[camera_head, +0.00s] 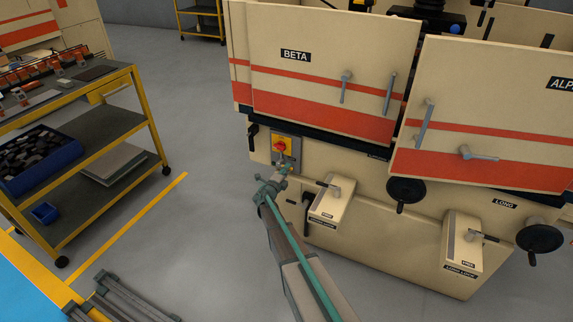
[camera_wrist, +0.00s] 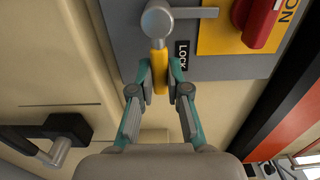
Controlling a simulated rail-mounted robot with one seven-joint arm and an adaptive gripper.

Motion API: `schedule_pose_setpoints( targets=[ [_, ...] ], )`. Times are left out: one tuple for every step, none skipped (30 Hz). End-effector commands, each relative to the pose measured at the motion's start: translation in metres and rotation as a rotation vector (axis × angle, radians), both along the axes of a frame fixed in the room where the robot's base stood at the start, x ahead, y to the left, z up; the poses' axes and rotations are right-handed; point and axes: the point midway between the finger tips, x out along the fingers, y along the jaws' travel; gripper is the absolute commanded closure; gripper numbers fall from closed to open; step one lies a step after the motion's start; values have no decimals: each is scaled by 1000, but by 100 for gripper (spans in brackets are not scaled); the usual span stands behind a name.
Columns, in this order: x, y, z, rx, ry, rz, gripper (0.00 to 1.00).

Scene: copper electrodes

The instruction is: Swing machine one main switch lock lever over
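The main switch panel (camera_head: 286,146) is on the front of the BETA machine, with a red knob on a yellow plate. In the wrist view, the lock lever has a round grey hub (camera_wrist: 158,20) and a yellow grip (camera_wrist: 159,58) that points down, beside a LOCK label (camera_wrist: 181,55). A grey arm runs right from the hub. My gripper (camera_wrist: 159,75) has one finger on each side of the yellow grip, close against it, and appears shut on it. In the head view, my gripper (camera_head: 280,170) is just below the panel, and the lever is hard to make out there.
The red knob (camera_wrist: 257,20) is close right of the lever. A black-based handle (camera_wrist: 55,138) is at lower left in the wrist view. A yellow-framed cart (camera_head: 140,85) stands left, with clear floor between.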

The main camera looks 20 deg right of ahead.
Motion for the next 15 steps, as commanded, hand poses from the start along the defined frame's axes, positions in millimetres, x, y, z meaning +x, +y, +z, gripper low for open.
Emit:
schedule_pose_setpoints(
  targets=[
    [1,0,0,0,-2,2,76],
    [1,0,0,1,-3,1,72],
    [1,0,0,1,-3,1,65],
    [1,0,0,2,-4,1,60],
    [1,0,0,2,-4,1,59],
    [0,0,0,2,-4,1,59],
    [0,0,0,2,-4,1,59],
    [0,0,0,2,-5,1,59],
    [0,0,0,2,-5,0,59],
    [0,0,0,2,-5,0,59],
    [0,0,0,2,-5,0,59],
    [0,0,0,2,-5,0,59],
    [0,0,0,2,-5,0,59],
    [0,1,0,2,-5,0,59],
    [-1,2,0,3,-4,0,59]
  ],
)
